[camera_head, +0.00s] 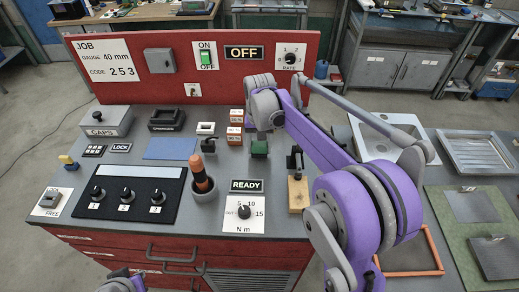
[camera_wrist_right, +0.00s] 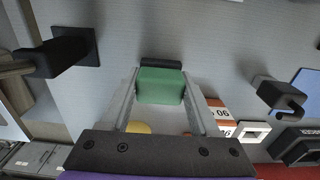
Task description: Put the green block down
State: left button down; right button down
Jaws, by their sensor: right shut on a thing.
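The green block (camera_head: 259,147) is at the middle of the grey bench top, below the wrist of my right arm. In the right wrist view the green block (camera_wrist_right: 160,86) sits between the two grey fingers of my right gripper (camera_wrist_right: 160,98), which is shut on it. In the head view my right gripper (camera_head: 262,132) is partly hidden by its own wrist. A dark piece (camera_wrist_right: 160,64) shows just past the block; I cannot tell whether the block touches it or the bench. Only a bit of my left arm shows at the bottom left edge; its fingers cannot be made out.
Small orange-and-white number blocks (camera_head: 235,127) stand close left of the green block. A black clamp on a wooden block (camera_head: 298,190) is to the right. An orange-tipped handle (camera_head: 200,176) stands at front left. A red panel (camera_head: 130,60) rises behind. A sink (camera_head: 385,135) is at right.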

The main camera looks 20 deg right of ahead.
aim_at(260, 144)
jog(key=shift+f, duration=0.6)
jog(key=shift+f, duration=0.25)
jog(key=shift+c, duration=0.6)
grip_release()
jog(key=shift+r, duration=0.1)
jog(key=shift+r, duration=0.55)
notch_tip(260, 144, up, 11)
jog(key=shift+r, duration=0.15)
jog(key=shift+s, duration=0.1)
